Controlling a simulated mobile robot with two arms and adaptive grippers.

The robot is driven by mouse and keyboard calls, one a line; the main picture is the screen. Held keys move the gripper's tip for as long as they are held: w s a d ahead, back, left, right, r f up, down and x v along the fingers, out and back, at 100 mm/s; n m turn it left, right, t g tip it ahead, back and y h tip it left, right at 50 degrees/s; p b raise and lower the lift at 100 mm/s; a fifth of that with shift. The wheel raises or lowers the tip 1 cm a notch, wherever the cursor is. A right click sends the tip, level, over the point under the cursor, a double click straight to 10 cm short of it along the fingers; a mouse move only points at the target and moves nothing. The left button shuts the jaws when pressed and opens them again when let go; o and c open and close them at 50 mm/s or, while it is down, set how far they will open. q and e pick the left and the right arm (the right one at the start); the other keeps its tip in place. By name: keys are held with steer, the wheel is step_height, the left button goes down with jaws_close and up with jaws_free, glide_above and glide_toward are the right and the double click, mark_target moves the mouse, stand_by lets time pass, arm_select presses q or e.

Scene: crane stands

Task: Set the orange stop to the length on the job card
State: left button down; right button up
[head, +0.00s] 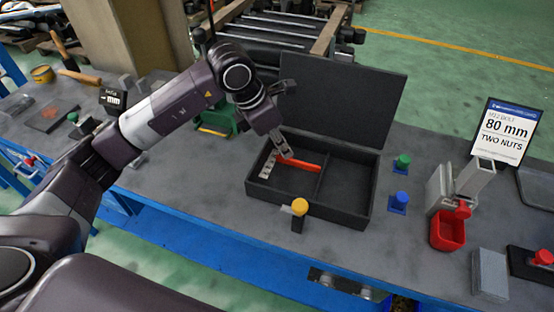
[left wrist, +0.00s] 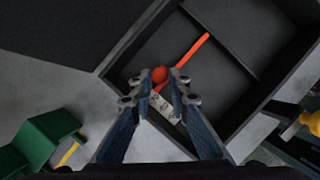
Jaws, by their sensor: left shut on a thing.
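The job card (head: 505,132) stands at the right of the head view and reads 80 mm, TWO NUTS. An open black box (head: 262,191) lies on the bench. My left gripper (head: 283,152) reaches into its left compartment. It is shut on the orange stop (head: 303,164), with the round orange knob between its fingertips in the left wrist view (left wrist: 161,76). A straight orange bar extends from the knob toward the divider. A pale metal strip with marks (head: 267,164) lies beside it, also seen beneath the fingers in the left wrist view (left wrist: 166,108). My right gripper is out of view.
The box lid (head: 335,98) stands open behind. A yellow-topped post (head: 299,207) stands at the box front. Green (head: 402,161) and blue (head: 399,201) buttons, a grey device with a red cup (head: 447,236) and a grey block (head: 490,272) are to the right.

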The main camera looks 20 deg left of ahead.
arm_select(q)
steer(key=shift+w, duration=0.85)
steer(key=c, duration=1.8)
jaws_free()
steer(key=v, duration=1.2)
steer(key=shift+s, duration=0.1)
